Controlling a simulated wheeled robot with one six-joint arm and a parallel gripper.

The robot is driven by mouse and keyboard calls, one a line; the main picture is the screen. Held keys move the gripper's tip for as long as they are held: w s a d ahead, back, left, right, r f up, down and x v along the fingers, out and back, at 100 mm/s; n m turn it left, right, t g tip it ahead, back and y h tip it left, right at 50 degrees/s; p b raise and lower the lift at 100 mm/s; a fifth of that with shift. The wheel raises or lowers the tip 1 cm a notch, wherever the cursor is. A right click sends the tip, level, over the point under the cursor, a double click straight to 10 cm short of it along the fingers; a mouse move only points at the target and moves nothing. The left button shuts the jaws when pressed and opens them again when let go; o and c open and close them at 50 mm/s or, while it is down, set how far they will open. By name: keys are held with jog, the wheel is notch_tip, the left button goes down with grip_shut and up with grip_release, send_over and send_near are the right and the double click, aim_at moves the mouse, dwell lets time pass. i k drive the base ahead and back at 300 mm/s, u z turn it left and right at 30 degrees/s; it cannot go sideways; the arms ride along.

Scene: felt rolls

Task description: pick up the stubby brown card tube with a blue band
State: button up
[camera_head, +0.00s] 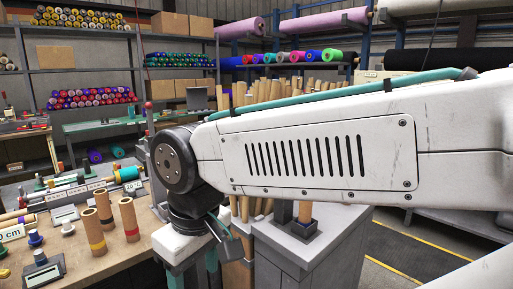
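Several brown card tubes stand upright on the wooden bench at the left: a front tube (92,230), a back tube (103,206) and a right tube (129,218). Their bands look yellow or reddish; I cannot make out a blue band on any of them. Another brown tube (305,211) stands in a dark holder on a grey cabinet, its top hidden behind my arm; no blue band is clear on it. My gripper (195,268) hangs below my wrist, to the right of the bench tubes and apart from them. Its fingertips are cut off or unclear.
The wooden bench (120,256) also carries a scale-like device (42,271) and small knobbed pieces. The grey cabinet (330,228) stands close to the right of my gripper. Shelves of coloured rolls (92,97) fill the back. Floor shows at the lower right.

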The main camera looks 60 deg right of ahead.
aim_at(306, 212)
jog(key=z, duration=1.7)
